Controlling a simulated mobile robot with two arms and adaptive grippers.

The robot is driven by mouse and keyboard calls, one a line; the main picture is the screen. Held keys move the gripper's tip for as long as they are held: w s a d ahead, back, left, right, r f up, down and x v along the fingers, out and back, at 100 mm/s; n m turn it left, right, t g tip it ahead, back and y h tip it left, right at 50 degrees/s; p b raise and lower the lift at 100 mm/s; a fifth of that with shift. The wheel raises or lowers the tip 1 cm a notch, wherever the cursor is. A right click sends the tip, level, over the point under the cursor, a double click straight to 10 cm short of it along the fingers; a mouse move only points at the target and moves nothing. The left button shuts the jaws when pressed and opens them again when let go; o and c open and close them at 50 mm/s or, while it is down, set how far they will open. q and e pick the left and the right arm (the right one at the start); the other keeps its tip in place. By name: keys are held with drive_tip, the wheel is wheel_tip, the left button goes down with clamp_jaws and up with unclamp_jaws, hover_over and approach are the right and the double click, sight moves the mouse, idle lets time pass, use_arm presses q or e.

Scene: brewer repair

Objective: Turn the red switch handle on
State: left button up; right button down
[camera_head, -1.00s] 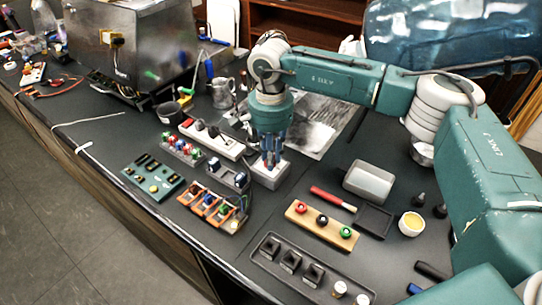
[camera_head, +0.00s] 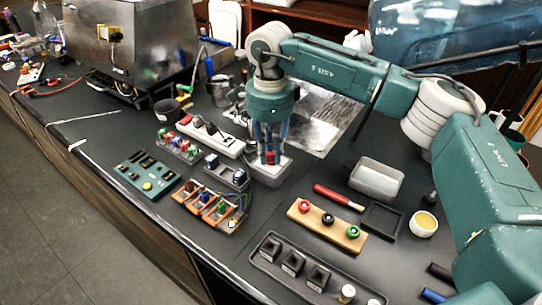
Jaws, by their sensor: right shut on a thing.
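The red switch handle (camera_head: 270,158) stands on a light grey box (camera_head: 266,174) on the dark bench. My right gripper (camera_head: 270,155) reaches down over the box from above. Its fingers are shut on the red handle and partly hide it. The handle's exact angle is hard to tell at this size. My left gripper is not in view.
A white power strip (camera_head: 212,139) and a small dark block (camera_head: 226,171) lie left of the box. A metal brewer (camera_head: 130,45) stands behind left.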

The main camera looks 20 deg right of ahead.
sight(269, 153)
drive_tip(key=m, duration=0.2)
drive_tip(key=m+b, duration=0.1)
drive_tip(key=m, duration=0.1)
drive_tip(key=shift+w+a+m, duration=0.1)
drive_tip(key=shift+w+m, duration=0.1)
drive_tip(key=shift+m, duration=0.1)
drive_tip(key=shift+w+r+m+b, duration=0.15)
drive_tip(key=shift+m+b, duration=0.55)
drive_tip(key=shift+m, duration=1.1)
drive_tip(key=c, duration=1.6)
unclamp_jaws()
drive_tip(key=shift+o, duration=0.2)
wheel_tip(269, 153, up, 12)
